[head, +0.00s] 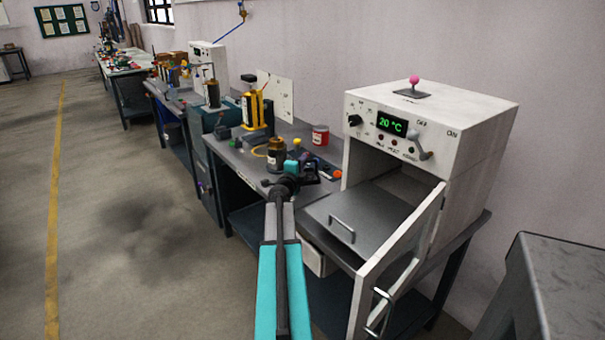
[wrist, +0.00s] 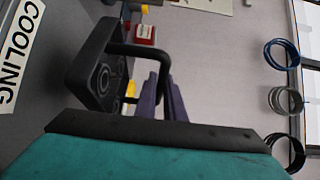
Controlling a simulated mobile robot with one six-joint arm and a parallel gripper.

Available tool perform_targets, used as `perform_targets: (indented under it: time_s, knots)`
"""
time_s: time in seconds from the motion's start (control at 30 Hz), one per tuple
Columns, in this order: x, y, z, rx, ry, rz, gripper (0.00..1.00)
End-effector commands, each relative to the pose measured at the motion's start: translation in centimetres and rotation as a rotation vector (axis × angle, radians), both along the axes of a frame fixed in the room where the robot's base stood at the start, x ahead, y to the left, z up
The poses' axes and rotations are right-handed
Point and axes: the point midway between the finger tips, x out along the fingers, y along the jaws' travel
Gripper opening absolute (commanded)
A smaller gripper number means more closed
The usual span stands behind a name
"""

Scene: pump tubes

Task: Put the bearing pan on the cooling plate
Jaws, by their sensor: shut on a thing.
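The bearing pan (wrist: 100,70) is a dark square pan with ring-shaped bearings inside and a black bar handle. In the wrist view it is tilted, at the upper left beyond my teal wrist. My gripper (wrist: 160,95), with purple fingers, is shut on the pan's handle. In the head view my gripper (head: 288,184) is over the front of the bench, and the pan is hard to tell from the dark gripper parts. A white COOLING label (wrist: 17,45) lies on the grey surface at the left of the wrist view. I cannot make out the cooling plate's edges.
An oven (head: 430,120) reading 20 °C stands at the right with its door (head: 400,255) open and a grey handled tray (head: 345,220) out front. The left floor is clear.

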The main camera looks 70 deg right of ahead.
Motion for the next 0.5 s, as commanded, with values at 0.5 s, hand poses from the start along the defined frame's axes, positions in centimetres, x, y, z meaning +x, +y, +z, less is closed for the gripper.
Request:
perform_targets:
  time_s: [0.5]
  knots:
    - [0.0,0.0,-1.8,0.0,0.002,-0.001,0.0]
